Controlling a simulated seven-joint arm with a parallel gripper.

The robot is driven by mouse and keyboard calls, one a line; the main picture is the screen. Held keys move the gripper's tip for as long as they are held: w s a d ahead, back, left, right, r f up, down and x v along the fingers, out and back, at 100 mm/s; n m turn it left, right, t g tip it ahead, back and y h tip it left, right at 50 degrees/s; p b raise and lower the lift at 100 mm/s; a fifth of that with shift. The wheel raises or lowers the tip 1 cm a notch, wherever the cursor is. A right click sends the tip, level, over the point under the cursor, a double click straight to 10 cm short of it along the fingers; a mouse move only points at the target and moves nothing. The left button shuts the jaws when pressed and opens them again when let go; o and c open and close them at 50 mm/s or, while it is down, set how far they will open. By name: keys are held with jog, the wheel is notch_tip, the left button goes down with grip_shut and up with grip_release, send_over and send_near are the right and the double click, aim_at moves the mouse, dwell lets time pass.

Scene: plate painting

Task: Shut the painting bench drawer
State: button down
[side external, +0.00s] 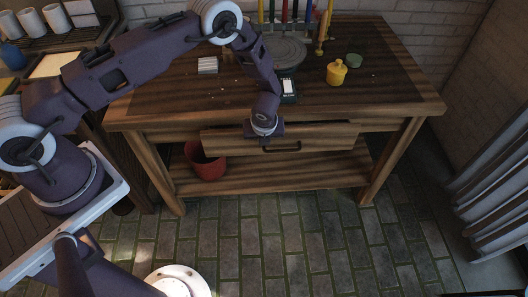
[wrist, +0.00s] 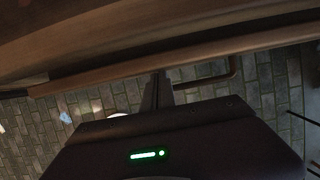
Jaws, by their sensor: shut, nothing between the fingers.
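The painting bench (side external: 140,110) is a brown wooden table with a lower shelf. Its drawer (side external: 325,137) has a wooden front with a dark bar handle (side external: 282,149), and the front stands out a little from the bench frame, so the drawer is partly open. My gripper (side external: 265,139) is at the drawer front, just left of the handle; its fingertips are hard to make out in the side view. In the wrist view my gripper (wrist: 161,90) has its fingers together and empty, close to the drawer front (wrist: 110,75), left of the handle (wrist: 232,70). Whether they touch the wood is unclear.
A red pot (side external: 205,162) stands on the lower shelf, left below the drawer. The benchtop holds a yellow jar (side external: 336,72), a green lid (side external: 354,60), a round grey wheel (side external: 280,54) and upright brushes (side external: 285,12). The brick floor before the bench is clear.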

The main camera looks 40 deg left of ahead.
jog(key=shift+w+a, duration=0.6)
jog(key=shift+w, duration=0.05)
jog(key=s+d+r, duration=0.5)
jog(key=r, duration=0.4)
send_over(272, 146)
notch_tip(272, 146, down, 9)
jog(key=shift+s+f, duration=0.15)
jog(key=shift+s, duration=0.15)
